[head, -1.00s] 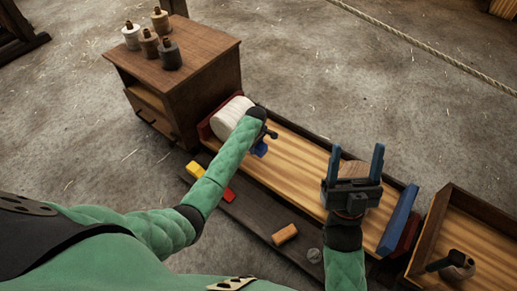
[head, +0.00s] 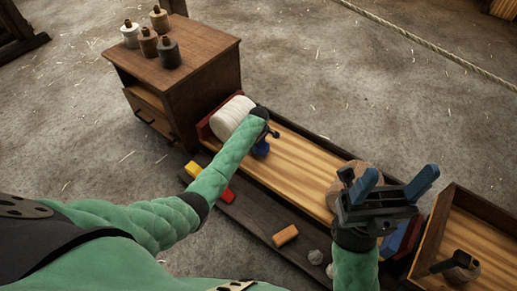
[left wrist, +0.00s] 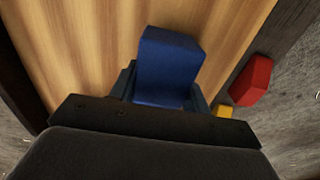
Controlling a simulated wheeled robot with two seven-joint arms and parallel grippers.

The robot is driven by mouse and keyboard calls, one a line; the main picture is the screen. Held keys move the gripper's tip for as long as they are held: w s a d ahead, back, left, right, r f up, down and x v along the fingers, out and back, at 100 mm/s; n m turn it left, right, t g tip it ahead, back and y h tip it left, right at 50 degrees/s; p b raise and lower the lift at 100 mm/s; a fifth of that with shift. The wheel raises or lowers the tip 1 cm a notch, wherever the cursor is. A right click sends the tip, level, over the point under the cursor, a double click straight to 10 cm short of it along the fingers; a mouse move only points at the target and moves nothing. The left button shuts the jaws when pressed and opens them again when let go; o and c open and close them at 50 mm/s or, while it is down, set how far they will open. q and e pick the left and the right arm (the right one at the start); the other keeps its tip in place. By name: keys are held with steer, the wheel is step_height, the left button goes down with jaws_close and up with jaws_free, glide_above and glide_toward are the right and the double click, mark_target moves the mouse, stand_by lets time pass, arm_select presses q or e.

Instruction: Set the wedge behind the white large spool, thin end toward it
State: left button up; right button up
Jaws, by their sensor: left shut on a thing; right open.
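The white large spool (head: 232,118) lies on its side at the left end of the long wooden tray (head: 290,165). My left gripper (head: 262,146) is just right of it, low over the tray, and is shut on a blue block, the wedge (left wrist: 168,65), seen between its fingers in the left wrist view. In the head view my arm hides most of the wedge, so its thin end cannot be made out. My right gripper (head: 394,180) is open and empty over the tray's right end, partly in front of a tan spool (head: 343,182).
A cabinet (head: 190,90) with several small spools stands at back left. Another tray (head: 490,225) is at right. The tray's middle is clear.

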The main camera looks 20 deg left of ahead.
arm_select(q)
steer(key=shift+f, duration=0.95)
steer(key=shift+f, duration=0.1)
steer(key=o, duration=1.1)
